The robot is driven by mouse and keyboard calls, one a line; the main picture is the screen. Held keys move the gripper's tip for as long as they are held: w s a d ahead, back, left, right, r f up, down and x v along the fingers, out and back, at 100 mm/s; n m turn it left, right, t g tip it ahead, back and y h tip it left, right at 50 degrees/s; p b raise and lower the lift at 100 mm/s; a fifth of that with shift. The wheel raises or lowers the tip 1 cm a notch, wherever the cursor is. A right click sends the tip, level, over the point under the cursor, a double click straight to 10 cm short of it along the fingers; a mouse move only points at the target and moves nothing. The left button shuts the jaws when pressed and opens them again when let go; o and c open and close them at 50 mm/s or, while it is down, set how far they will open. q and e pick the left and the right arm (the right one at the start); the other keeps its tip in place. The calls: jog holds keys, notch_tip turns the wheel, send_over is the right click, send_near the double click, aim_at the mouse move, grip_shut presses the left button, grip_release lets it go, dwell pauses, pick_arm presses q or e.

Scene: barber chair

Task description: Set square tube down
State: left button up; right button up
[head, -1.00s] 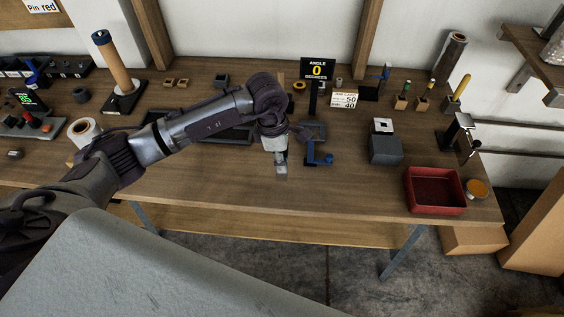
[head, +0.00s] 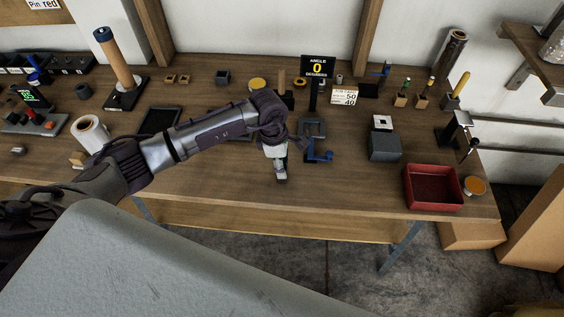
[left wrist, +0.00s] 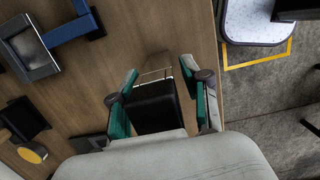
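My left gripper (head: 279,161) points down at the front middle of the workbench, left of a blue clamp-like part (head: 319,153). In the left wrist view its two teal-padded fingers (left wrist: 159,80) stand apart, on either side of the square tube (left wrist: 156,72). The tube looks shiny with bright edges, and a dark block shape shows just behind it. A strip of bench shows between the tube and the right finger; the left finger is closer. In the head view the tube's low end (head: 281,178) shows under the gripper at the bench top. My right gripper is not in view.
A red tray (head: 433,204) and a grey block (head: 384,147) stand to the right. An angle display (head: 318,66) is behind the gripper. The bench (head: 230,188) is clear left of and in front of the gripper, up to its front edge.

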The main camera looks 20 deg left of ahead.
pick_arm(q)
jog(key=shift+r, duration=0.35)
notch_tip(320, 180, up, 12)
jog(key=a+b, duration=0.1)
jog(key=b, duration=0.2)
jog(key=shift+s+a+f, duration=0.2)
jog(key=shift+a+f, duration=0.05)
jog(key=shift+a, duration=0.15)
jog(key=shift+d, duration=0.1)
